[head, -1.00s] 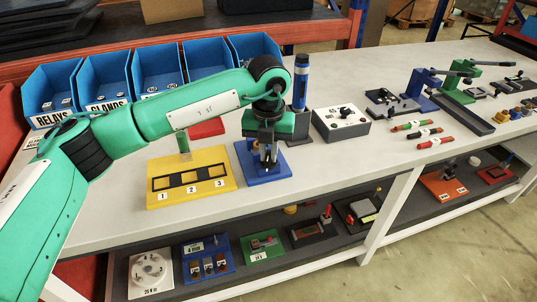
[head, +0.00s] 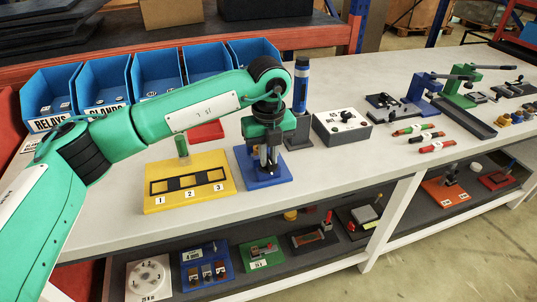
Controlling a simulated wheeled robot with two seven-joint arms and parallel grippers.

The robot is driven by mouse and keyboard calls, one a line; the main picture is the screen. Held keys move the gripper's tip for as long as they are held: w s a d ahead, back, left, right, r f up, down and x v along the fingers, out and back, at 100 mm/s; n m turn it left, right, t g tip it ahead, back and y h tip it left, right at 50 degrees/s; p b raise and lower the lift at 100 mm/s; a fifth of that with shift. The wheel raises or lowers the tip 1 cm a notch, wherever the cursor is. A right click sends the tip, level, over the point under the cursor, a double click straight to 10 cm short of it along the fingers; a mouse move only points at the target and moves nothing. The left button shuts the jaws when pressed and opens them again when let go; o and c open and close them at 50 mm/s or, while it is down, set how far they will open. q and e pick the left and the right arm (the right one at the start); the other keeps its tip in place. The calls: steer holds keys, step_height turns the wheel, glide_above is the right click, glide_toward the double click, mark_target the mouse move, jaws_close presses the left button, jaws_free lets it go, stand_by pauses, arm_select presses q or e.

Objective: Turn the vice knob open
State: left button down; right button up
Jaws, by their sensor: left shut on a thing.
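The vice stands on a blue base plate (head: 277,174) near the front edge of the bench, right of the yellow block. My left gripper (head: 268,168) comes down from above onto the vice, fingers pointing down. It is shut on the vice knob, which is mostly hidden between the fingers and under the green wrist. How far the vice jaws stand apart cannot be seen. My right gripper is not in view.
A yellow block (head: 160,201) numbered 1 to 3, with a green post behind it, is close on the left. A dark blue upright tool (head: 301,88) and a grey control box (head: 341,127) stand behind right. Blue bins (head: 104,82) line the back. The front bench edge is clear.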

mark_target(269, 159)
arm_select(q)
steer(key=shift+r, duration=0.1)
steer(key=c, duration=1.4)
jaws_free()
steer(key=shift+c, duration=0.2)
step_height(269, 159, up, 14)
